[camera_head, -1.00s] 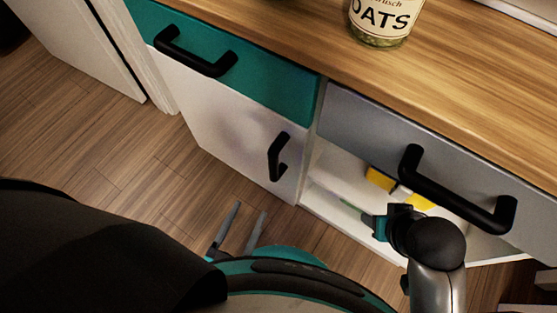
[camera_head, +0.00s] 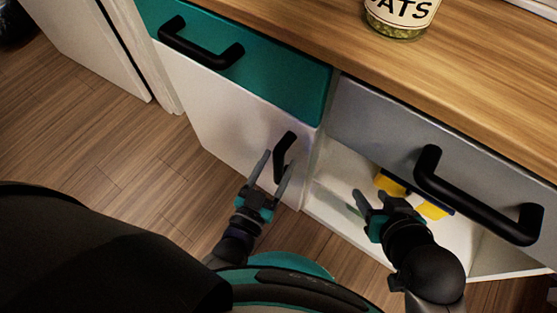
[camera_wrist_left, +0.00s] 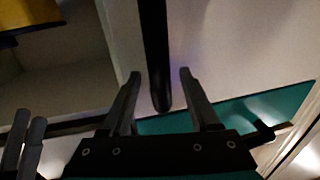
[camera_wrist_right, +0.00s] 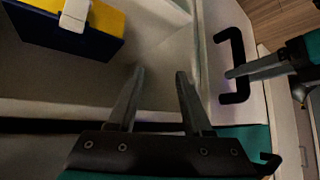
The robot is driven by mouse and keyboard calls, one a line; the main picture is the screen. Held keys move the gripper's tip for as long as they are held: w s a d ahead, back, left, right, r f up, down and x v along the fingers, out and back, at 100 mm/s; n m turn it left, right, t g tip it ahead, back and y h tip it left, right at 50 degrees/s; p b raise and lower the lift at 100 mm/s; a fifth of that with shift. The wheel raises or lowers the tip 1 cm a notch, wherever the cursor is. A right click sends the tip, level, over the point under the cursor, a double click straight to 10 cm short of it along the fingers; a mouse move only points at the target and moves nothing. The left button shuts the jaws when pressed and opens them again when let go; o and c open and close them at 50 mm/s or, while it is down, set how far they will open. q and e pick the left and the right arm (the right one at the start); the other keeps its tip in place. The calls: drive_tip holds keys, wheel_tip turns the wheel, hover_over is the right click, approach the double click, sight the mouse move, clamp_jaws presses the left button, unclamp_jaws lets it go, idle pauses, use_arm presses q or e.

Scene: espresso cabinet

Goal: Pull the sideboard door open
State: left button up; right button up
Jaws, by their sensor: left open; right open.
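The white sideboard door (camera_head: 225,120) hangs below a teal drawer front and looks shut. Its black bar handle (camera_head: 283,150) is near the door's right edge. My left gripper (camera_head: 277,161) is open at the handle's lower part. In the left wrist view the handle (camera_wrist_left: 154,50) shows between the two spread fingers, with no clear contact. The handle also shows in the right wrist view (camera_wrist_right: 237,65). My right gripper (camera_head: 371,193) is open and empty, at the front of the open compartment right of the door.
A yellow and dark blue object (camera_wrist_right: 75,30) lies inside the open compartment (camera_head: 330,205). A grey drawer front with a long black handle (camera_head: 475,200) is above it. The teal drawer (camera_head: 270,75) has its own handle. A jar of oats (camera_head: 400,15) stands on the wooden top.

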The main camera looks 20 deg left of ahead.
use_arm(q)
drive_tip(key=shift+w+d, duration=0.1)
drive_tip(key=shift+w, duration=0.55)
drive_tip(key=shift+c, duration=0.2)
clamp_jaws()
idle(1.0)
